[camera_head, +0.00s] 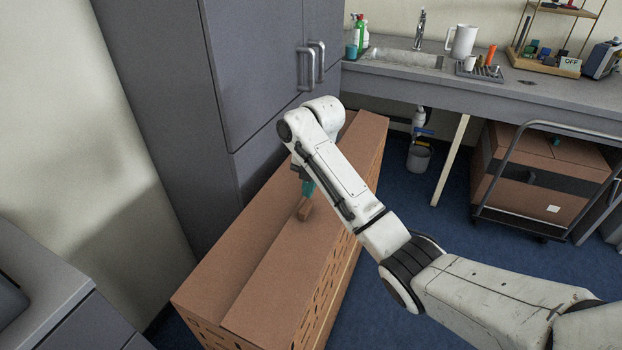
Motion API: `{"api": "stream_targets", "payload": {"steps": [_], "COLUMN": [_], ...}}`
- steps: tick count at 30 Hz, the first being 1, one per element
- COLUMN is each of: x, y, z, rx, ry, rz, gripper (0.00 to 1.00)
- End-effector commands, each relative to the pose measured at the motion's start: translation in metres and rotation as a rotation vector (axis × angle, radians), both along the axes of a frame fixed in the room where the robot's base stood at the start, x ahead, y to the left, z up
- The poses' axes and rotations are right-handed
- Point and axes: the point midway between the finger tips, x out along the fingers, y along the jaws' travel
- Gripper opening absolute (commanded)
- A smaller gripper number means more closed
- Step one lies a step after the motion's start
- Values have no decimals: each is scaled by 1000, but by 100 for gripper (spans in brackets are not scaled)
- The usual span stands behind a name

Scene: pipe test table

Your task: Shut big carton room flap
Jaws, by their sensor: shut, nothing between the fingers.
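The big carton (283,285) is a long brown box with slotted holes along its right side, standing on the floor against the grey cabinet. Its top shows a left flap (232,252) and a right flap (318,246), with a long seam between them. Both look nearly flat; I cannot tell whether either sits slightly raised. My gripper (304,210) points down at the top near the seam, about midway along the carton. It is shut and empty. Its tips are close to the right flap, but contact is unclear. My arm hides part of the carton's far half.
The tall grey cabinet (262,70) with two handles stands close behind the carton. A counter with a sink (405,58) runs along the back. A trolley (515,224) holding another brown carton (565,172) is at right. Blue floor (430,240) is open between them.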

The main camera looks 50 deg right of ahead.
Motion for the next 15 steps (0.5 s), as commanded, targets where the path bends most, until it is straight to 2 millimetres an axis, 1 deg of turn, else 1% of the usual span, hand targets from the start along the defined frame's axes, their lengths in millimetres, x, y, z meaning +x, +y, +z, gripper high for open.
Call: {"api": "stream_targets", "payload": {"steps": [3,6,10,15], "x": [2,4,5,5], "y": [1,2,2,2], "z": [-17,-28,-35,-38], "rx": [0,1,0,-1], "ry": [2,1,0,-1], "rz": [-1,-1,-1,0], "gripper": [0,0,0,0]}}
